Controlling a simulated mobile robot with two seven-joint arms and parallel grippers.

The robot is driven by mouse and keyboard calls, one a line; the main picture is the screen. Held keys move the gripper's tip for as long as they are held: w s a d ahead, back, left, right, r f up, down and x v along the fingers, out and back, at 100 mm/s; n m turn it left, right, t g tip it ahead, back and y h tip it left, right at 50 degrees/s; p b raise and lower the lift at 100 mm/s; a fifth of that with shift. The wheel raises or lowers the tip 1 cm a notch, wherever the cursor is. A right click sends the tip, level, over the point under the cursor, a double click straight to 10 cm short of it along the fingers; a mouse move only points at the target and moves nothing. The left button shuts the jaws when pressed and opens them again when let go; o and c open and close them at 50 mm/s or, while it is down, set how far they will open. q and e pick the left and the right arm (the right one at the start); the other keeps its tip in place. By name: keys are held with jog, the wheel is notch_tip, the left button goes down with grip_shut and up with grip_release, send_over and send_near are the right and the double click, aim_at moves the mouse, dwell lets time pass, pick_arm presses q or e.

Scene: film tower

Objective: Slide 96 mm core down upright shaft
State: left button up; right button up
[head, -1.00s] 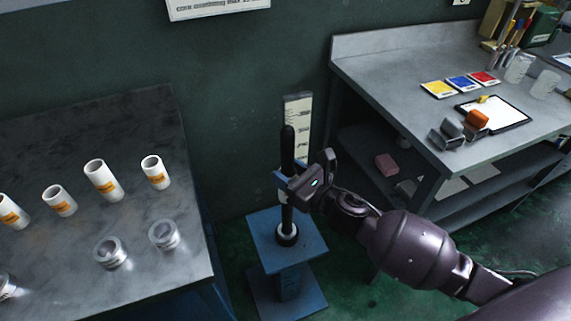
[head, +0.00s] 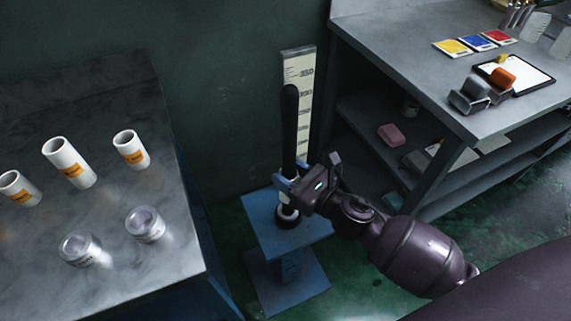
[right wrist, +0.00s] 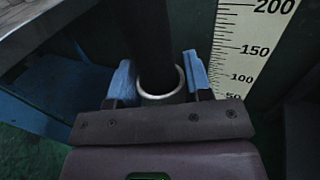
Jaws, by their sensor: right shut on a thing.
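The dark upright shaft (head: 289,125) rises from a blue stand (head: 262,228). A pale ring-ended core (right wrist: 162,98) is around the shaft in the right wrist view, between the two blue fingertips of my right gripper (head: 287,186). The gripper is shut on this core, low on the shaft and a little above the dark collar (head: 287,220) at its foot. The fingers hide most of the core in the head view, and its lower end is hidden in the wrist view. My left gripper is not in view.
A scale board (head: 303,105) stands behind the shaft; it also shows in the right wrist view (right wrist: 245,60). A grey table (head: 120,270) at left holds white tubes (head: 68,162) and clear-topped round containers (head: 145,224). A workbench (head: 400,70) with shelves stands at right.

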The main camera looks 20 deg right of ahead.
pick_arm(q)
jog(key=b, duration=0.1)
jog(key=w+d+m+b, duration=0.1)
jog(key=b, duration=0.1)
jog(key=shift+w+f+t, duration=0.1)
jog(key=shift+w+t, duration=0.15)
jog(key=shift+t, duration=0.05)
pick_arm(e)
notch_tip(320, 180, down, 5)
jog(key=shift+f, duration=0.1)
jog(key=o, duration=1)
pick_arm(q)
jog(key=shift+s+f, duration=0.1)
pick_arm(e)
jog(key=v, duration=1)
jog(key=shift+s+d, duration=0.2)
jog(key=shift+s, duration=0.15)
